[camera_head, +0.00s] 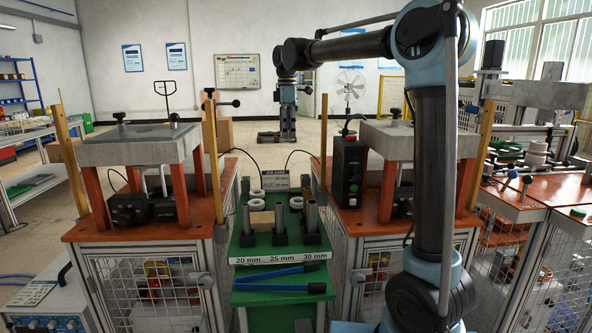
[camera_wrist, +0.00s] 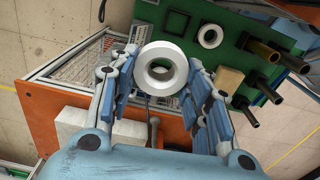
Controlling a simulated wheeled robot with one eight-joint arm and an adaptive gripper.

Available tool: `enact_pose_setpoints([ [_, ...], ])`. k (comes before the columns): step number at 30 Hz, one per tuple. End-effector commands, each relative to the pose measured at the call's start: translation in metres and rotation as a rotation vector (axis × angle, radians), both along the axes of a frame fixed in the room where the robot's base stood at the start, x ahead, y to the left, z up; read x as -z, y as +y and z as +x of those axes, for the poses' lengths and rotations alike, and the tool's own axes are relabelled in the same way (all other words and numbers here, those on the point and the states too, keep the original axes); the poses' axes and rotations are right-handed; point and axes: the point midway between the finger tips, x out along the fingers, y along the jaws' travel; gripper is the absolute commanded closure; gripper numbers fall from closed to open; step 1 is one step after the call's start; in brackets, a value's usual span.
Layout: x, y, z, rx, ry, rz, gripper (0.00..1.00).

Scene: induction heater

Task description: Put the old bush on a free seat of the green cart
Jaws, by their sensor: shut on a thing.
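My gripper (camera_wrist: 163,76) is shut on a thick white ring (camera_wrist: 160,50), the old bush, held between its blue-grey fingers in the wrist view. In the head view the green cart (camera_head: 281,251) stands between two benches; my wrist hangs at the far end of the arm, and the held bush cannot be made out.
The cart also carries a tan block (camera_wrist: 228,80) and several dark tubes (camera_head: 312,216). A size label strip (camera_head: 278,257) and blue-handled tongs (camera_head: 280,286) are at its front. Orange benches with presses (camera_head: 140,148) flank it, with a black box (camera_head: 349,172) on the right.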

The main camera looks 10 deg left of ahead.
Motion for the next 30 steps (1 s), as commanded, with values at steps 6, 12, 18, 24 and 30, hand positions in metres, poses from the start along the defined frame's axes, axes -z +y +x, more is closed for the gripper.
enact_pose_setpoints([
  [6,0.078,-0.014,-0.011,-0.042,0.0,0.0,0.84],
  [12,0.121,-0.026,-0.021,-0.067,0.001,0.0,0.84],
  [18,0.136,-0.03,-0.025,-0.075,0.001,0.0,0.84],
  [24,0.146,-0.03,-0.025,-0.075,0.001,0.0,0.84],
  [30,0.162,-0.031,-0.025,-0.075,0.001,0.0,0.84],
])
